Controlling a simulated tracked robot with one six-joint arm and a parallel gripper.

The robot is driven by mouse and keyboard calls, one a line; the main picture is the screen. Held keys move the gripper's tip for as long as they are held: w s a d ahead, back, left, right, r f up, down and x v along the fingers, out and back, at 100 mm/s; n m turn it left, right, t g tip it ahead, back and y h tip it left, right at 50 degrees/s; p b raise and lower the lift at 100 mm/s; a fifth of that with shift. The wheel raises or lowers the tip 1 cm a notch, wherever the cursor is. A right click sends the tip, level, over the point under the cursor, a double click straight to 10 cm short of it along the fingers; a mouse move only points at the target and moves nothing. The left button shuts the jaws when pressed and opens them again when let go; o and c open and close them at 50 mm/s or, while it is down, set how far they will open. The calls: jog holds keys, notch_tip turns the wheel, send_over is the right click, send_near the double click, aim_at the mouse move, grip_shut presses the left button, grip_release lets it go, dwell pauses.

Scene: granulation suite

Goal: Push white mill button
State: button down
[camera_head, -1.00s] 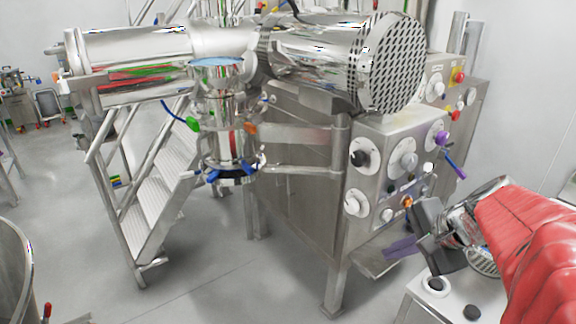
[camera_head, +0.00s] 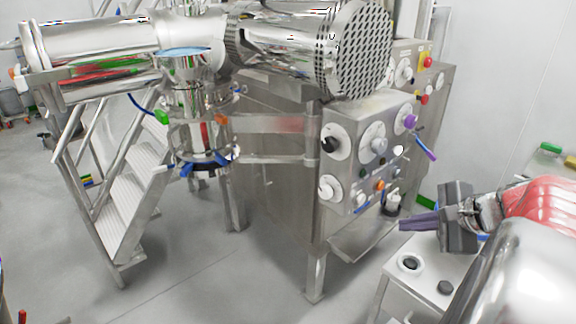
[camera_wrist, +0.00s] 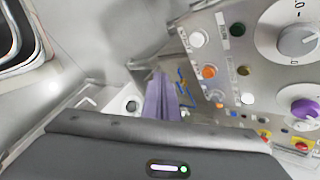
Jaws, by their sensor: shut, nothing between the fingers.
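The steel control panel (camera_head: 345,178) of the mill faces right, towards my arm. In the wrist view the panel shows a white button (camera_wrist: 197,38) in a column above an orange button (camera_wrist: 209,72). A second white button (camera_wrist: 248,98) sits below a dark button (camera_wrist: 243,70). I cannot tell from the labels which one is the mill button. My gripper (camera_head: 404,224) has purple fingers, shut and empty. It points left, in front of and a little below the panel's lower buttons. The fingers (camera_wrist: 160,82) look apart from the panel in the wrist view.
A grey dial (camera_wrist: 298,40) and a purple knob (camera_wrist: 305,108) sit on the panel near the buttons. A white-topped stand (camera_head: 425,262) is below my gripper. A steel shelf (camera_head: 362,242) juts from under the panel. Open floor (camera_head: 215,285) lies at front left.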

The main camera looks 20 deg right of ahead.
aim_at(361, 199)
jog(key=w+a, duration=0.3)
jog(key=w, duration=0.5)
dwell(0.4)
jog(key=shift+w, duration=0.3)
dwell(1.7)
jog(key=shift+w+a, duration=0.1)
jog(key=shift+w, duration=0.1)
